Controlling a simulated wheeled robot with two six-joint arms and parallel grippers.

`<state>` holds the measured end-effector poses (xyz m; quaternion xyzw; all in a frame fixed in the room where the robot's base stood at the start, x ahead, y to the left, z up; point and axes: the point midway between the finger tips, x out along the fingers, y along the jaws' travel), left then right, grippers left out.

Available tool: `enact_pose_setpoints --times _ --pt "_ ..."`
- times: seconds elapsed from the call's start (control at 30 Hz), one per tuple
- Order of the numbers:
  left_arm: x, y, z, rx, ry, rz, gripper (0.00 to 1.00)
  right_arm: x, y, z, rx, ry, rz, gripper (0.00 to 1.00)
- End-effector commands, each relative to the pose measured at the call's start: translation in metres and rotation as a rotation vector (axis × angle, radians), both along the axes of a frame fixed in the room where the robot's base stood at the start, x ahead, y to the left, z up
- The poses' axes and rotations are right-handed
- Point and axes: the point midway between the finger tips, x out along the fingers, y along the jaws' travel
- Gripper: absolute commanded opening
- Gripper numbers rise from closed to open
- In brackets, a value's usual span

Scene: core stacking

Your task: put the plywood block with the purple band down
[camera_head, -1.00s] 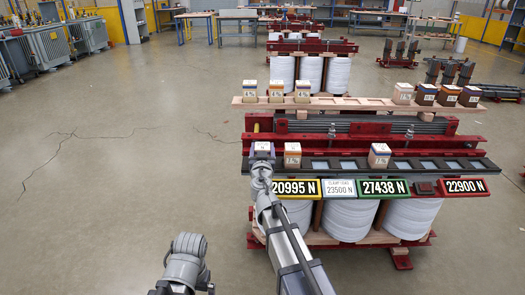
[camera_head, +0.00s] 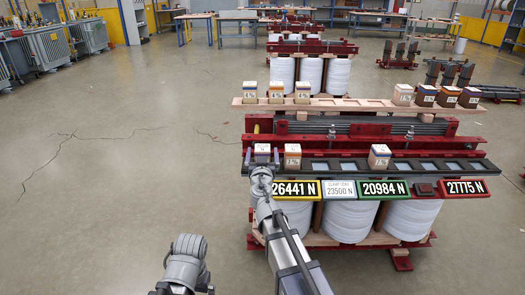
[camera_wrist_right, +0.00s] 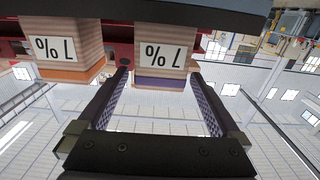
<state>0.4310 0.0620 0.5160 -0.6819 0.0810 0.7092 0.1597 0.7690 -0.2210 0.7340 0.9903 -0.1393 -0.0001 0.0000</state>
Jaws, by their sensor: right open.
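The plywood block with the purple band (camera_head: 262,149) stands in the leftmost place of the dark slotted rail (camera_head: 450,166). My right gripper (camera_wrist_right: 160,100) is open, with one finger on each side of the block and a gap showing. My left gripper is not in view; only grey parts of my left arm show at the bottom.
Another banded block (camera_head: 380,156) stands further right on the dark rail, with empty slots around it. The wooden rail (camera_head: 350,104) behind holds several light and dark blocks. Number displays (camera_head: 384,188) hang along the front edge.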

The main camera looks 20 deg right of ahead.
Motion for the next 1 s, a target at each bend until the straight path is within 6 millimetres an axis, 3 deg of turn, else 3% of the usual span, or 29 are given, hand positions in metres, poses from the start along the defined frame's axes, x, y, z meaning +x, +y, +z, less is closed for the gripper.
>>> enact_pose_setpoints --times 0.2,0.4,0.57,1.0 --pt "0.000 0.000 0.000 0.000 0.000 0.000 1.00 -0.048 0.013 0.000 0.000 0.000 0.001 1.00" --pt "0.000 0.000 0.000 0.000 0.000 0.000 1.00 -0.083 0.023 0.000 0.000 0.000 0.001 1.00" --pt "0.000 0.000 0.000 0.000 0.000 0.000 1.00 -0.092 0.026 0.000 0.000 0.000 0.000 1.00" --pt "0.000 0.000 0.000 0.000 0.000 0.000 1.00 -0.091 0.026 0.000 0.000 0.000 -0.001 1.00"
